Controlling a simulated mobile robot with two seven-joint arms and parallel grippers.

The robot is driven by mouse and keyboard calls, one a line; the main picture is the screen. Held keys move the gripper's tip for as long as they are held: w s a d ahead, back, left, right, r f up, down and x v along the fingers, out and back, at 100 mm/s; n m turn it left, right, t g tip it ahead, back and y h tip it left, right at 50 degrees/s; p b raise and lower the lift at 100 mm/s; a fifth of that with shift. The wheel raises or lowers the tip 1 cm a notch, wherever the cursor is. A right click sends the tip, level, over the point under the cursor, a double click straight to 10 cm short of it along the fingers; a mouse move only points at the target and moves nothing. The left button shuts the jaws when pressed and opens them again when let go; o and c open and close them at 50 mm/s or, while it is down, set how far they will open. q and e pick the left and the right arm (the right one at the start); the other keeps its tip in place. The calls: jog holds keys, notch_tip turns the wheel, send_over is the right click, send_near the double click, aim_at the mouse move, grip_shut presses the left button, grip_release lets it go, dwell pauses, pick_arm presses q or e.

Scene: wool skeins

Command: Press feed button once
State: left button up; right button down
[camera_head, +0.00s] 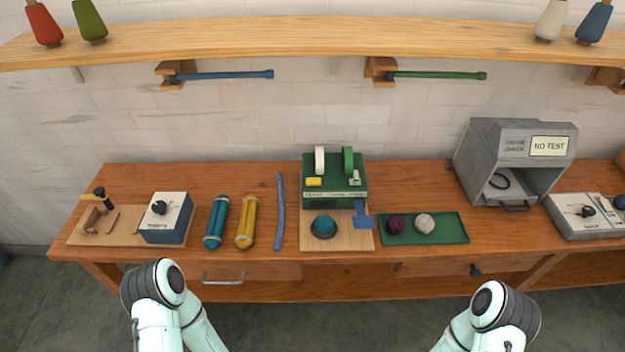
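A green machine (335,200) stands at the back middle of the table, with a white roller and a green roller on top. A yellow button-like block (313,182) is on its top at the left, and a small light lever or switch (355,179) is at the right. A pale label strip runs along its front, too small to read. I cannot tell for certain which part is the feed button. Only links of my two arms show at the bottom edge; both grippers are out of view.
A green tray (453,231) holds two wool balls. Teal (216,222) and yellow skeins lie left. A grey box marked NO TEST (483,150) stands right. A shelf runs above.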

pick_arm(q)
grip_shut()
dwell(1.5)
